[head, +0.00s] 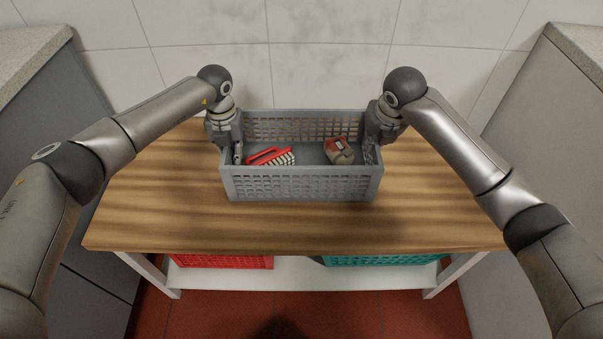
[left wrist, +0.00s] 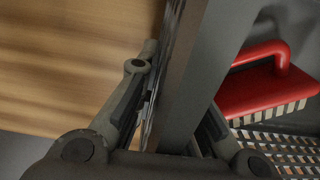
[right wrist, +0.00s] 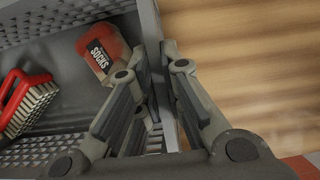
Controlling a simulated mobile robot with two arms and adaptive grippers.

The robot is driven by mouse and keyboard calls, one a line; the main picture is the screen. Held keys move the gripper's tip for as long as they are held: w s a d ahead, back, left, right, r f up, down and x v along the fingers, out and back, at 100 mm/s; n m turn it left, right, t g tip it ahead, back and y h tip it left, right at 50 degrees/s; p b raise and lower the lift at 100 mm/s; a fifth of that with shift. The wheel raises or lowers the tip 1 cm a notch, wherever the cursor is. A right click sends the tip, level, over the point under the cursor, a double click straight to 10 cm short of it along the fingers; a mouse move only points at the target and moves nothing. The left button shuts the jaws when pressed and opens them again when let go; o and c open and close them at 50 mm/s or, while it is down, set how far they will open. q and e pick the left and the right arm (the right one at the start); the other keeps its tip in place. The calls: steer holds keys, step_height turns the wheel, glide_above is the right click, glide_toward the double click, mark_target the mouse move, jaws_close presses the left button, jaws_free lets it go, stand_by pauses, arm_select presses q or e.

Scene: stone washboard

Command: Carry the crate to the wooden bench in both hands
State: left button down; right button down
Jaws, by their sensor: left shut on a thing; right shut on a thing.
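The grey crate (head: 300,184) is at the middle of the wooden bench (head: 160,190), upright and level. Whether its base touches the bench top I cannot tell for sure. My left gripper (head: 236,156) is shut on the crate's left end wall, which also shows between the fingers in the left wrist view (left wrist: 190,75). My right gripper (head: 374,150) is shut on the right end wall, seen in the right wrist view (right wrist: 152,50). Inside the crate lie a red brush (head: 270,156) with pale bristles and a red and beige item (right wrist: 104,52) labelled "SOCKS".
A red crate (head: 222,262) and a teal crate (head: 383,260) stand on the bench's white lower shelf (head: 300,278). Grey cabinets flank the bench at left (head: 45,130) and right (head: 560,130). A tiled wall (head: 330,70) is behind. Bench top is bare on both sides.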

arm_select(q)
steer(key=shift+f, duration=0.3)
arm_select(e)
steer(key=shift+f, duration=0.25)
arm_select(q)
steer(key=c, duration=1.6)
jaws_free()
steer(key=shift+r, duration=0.1)
arm_select(e)
steer(key=c, duration=1.6)
jaws_free()
steer(key=shift+r, duration=0.1)
arm_select(q)
steer(key=shift+o, duration=0.2)
arm_select(e)
steer(key=shift+o, duration=0.2)
arm_select(q)
step_height(320, 180, up, 12)
steer(key=shift+f, duration=0.15)
arm_select(e)
steer(key=shift+r, duration=0.2)
steer(key=v, duration=1.1)
steer(key=shift+s, duration=0.15)
steer(key=shift+s+r, duration=0.15)
steer(key=shift+r, duration=0.1)
